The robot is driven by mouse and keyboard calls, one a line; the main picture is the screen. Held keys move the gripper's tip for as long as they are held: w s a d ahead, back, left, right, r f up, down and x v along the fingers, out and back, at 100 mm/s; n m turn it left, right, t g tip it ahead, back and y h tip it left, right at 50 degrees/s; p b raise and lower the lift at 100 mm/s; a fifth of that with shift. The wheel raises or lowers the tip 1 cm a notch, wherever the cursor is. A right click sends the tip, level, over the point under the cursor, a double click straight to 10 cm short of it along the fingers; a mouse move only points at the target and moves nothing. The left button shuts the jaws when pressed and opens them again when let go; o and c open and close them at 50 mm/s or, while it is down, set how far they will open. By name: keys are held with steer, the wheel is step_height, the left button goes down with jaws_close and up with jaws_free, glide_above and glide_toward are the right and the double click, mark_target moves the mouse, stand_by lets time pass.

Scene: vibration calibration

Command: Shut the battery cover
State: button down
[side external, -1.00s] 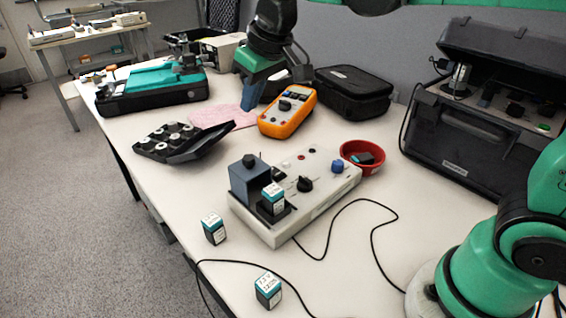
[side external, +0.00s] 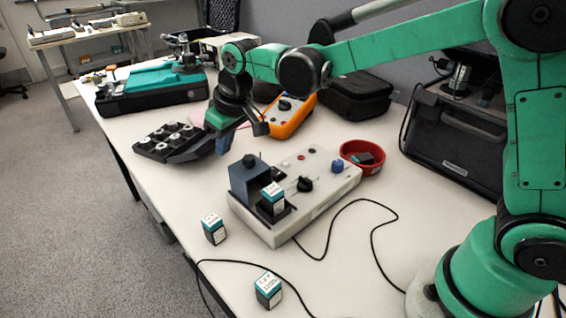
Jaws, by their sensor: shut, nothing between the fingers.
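A light-grey device (side external: 325,199) lies on the table with a blue-grey box-shaped part (side external: 247,183) with a dark knob at its left end. A teal-and-white battery (side external: 272,195) sits upright in a dark holder beside this box, its top exposed. The blue-grey box looks like the battery cover, but I cannot be sure. My gripper (side external: 222,150) points down behind and left of the device, at the right end of a black tray, apart from the blue-grey box. Its blue fingers are shut with nothing visible between them. Whether it touches the tray is unclear.
Two loose batteries (side external: 214,229) (side external: 268,290) stand in front of the device. A black tray (side external: 170,142) with round parts is left of my gripper. An orange meter (side external: 290,113), red bowl (side external: 372,170) and black case (side external: 353,95) are behind. A black cable crosses the front.

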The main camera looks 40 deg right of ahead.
mark_target(239, 171)
steer(key=shift+s+d, duration=0.25)
steer(key=shift+s, duration=0.55)
steer(key=shift+s+d, duration=0.2)
steer(key=shift+s, duration=0.55)
steer(key=s, duration=0.6)
steer(key=shift+s, duration=0.4)
steer(key=shift+w, duration=0.1)
steer(key=shift+w+a, duration=0.2)
steer(key=shift+w, duration=0.35)
steer(key=w, duration=0.3)
steer(key=shift+a, duration=0.4)
steer(key=s+v, duration=0.1)
steer(key=v, duration=0.9)
steer(key=s+d+f+m+t+h, duration=0.1)
steer(key=s+d+f+m+t, duration=0.2)
steer(key=s+d+f, duration=0.3)
steer(key=d+f, duration=0.1)
steer(key=d, duration=0.1)
steer(key=shift+d+t, duration=0.3)
